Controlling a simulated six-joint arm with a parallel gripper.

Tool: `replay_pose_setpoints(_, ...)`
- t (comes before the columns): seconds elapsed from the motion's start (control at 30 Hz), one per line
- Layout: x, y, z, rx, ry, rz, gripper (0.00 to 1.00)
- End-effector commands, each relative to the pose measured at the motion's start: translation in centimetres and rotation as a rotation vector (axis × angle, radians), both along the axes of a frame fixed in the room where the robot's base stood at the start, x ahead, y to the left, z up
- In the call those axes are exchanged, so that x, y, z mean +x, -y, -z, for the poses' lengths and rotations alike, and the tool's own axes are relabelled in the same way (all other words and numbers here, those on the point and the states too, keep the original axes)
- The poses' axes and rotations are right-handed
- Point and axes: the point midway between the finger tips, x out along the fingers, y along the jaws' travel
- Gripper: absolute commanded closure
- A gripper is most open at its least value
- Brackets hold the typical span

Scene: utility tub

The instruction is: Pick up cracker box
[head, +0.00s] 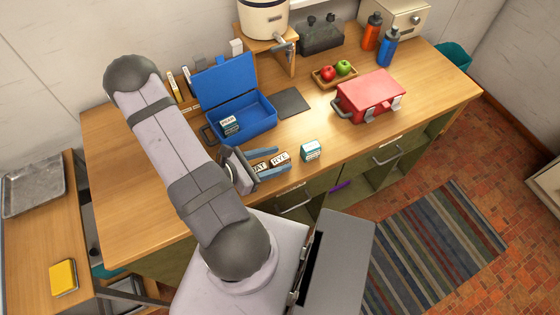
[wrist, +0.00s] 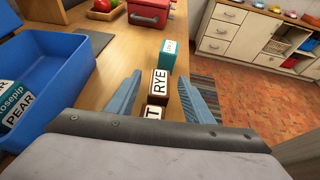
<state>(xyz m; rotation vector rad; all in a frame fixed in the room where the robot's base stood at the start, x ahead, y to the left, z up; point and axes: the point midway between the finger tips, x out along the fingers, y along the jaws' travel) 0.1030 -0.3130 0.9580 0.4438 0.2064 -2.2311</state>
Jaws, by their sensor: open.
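No box in view reads "cracker". A small brown and white box labelled RYE (head: 281,159) stands near the front edge of the table. It also shows in the wrist view (wrist: 159,82). A similar box with lettering ending in "AT" (head: 259,167) is close beside it, nearer my palm; in the wrist view only its "T" (wrist: 153,112) shows. A teal and white box (head: 311,150) stands just past the fingertips, also in the wrist view (wrist: 168,57). My gripper (wrist: 160,76) is open, its blue fingers on either side of the two brown boxes.
An open blue lunch box (head: 258,118) holds a teal and white PEAR box (wrist: 14,105). A closed red lunch box (head: 369,95), a dark mat (head: 292,102) and a fruit tray (head: 322,82) are behind. Bare table (head: 430,90) lies to the right.

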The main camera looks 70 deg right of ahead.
Motion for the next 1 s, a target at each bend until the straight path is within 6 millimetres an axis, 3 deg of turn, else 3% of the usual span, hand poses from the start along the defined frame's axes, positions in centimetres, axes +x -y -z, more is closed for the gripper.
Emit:
replay_pose_setpoints(0.03, 0.0, 0.0, 0.0, 0.000, 0.000, 0.000, 0.53)
replay_pose_setpoints(0.2, 0.0, 0.0, 0.0, 0.000, 0.000, 0.000, 0.94)
replay_pose_setpoints(0.23, 0.0, 0.0, 0.0, 0.000, 0.000, 0.000, 0.97)
replay_pose_setpoints(0.67, 0.0, 0.0, -0.2, 0.000, 0.000, 0.000, 0.97)
replay_pose_setpoints(1.0, 0.1, 0.0, -2.1, -0.001, 0.001, -0.001, 0.97)
